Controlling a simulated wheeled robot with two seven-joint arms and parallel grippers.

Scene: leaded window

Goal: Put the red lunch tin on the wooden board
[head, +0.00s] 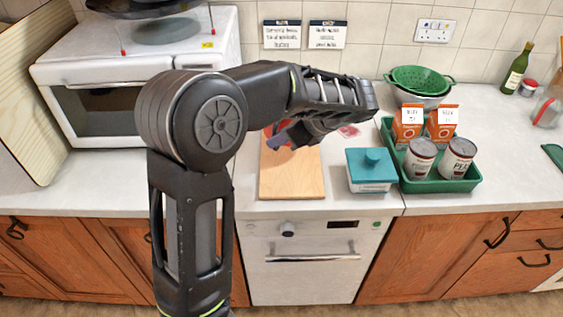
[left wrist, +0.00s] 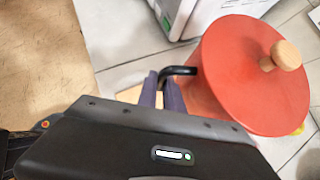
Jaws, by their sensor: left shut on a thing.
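The red lunch tin (left wrist: 225,75) is round, with a wooden knob on its lid and a black side handle (left wrist: 182,70). My left gripper's purple fingers (left wrist: 163,88) are shut on that handle. In the head view the left gripper (head: 280,139) is over the far part of the wooden board (head: 291,183). Only a red patch of the tin (head: 272,130) shows there, the rest hidden behind my gripper and arm. I cannot tell whether the tin touches the board. The board's near part is bare. My right gripper is not in view.
A teal-lidded box (head: 371,172) stands close right of the board. Beyond it is a green tray (head: 463,186) with cans and orange cartons. A white oven (head: 115,60) stands at left. Counter between oven and board is partly hidden by my arm.

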